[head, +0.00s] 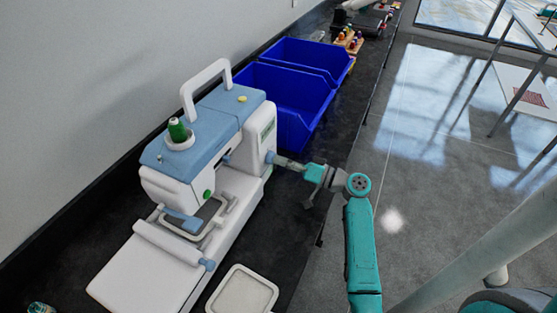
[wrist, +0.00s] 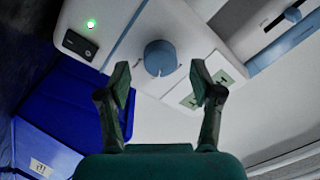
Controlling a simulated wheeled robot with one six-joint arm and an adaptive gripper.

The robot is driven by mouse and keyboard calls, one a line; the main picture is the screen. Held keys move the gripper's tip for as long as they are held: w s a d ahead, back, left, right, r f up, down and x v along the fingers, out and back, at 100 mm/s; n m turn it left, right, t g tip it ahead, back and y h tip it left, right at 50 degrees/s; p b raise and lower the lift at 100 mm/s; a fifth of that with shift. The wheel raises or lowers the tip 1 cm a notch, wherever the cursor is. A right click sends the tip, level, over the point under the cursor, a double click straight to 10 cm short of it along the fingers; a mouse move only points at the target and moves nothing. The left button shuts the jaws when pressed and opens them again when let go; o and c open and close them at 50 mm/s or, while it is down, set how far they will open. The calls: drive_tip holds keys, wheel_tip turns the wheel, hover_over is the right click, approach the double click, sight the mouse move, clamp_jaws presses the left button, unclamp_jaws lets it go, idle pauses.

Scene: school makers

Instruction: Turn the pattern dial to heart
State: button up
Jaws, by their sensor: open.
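The embroidery machine (head: 252,143) is white with a blue top and stands on the dark counter. The pattern dial (wrist: 160,58) is a round blue knob on its white side panel, with a small pointer mark at its lower edge. My gripper (wrist: 162,82) is open, its two fingers apart, with the dial ahead between the fingertips; I cannot tell if they touch it. In the head view my gripper (head: 278,162) reaches the machine's right end, and the dial is hardly visible there. Two pale labels with green marks (wrist: 206,88) sit beside the dial; their pictures are not clear.
A black switch (wrist: 81,44) and a lit green light (wrist: 92,23) are on the same panel. Blue bins (head: 290,95) stand behind the machine. A pale square tray (head: 243,291) lies at the counter's front.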

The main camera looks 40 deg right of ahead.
drive_tip(key=v, duration=1)
drive_tip(key=shift+s+f, duration=0.1)
drive_tip(key=shift+s, duration=0.05)
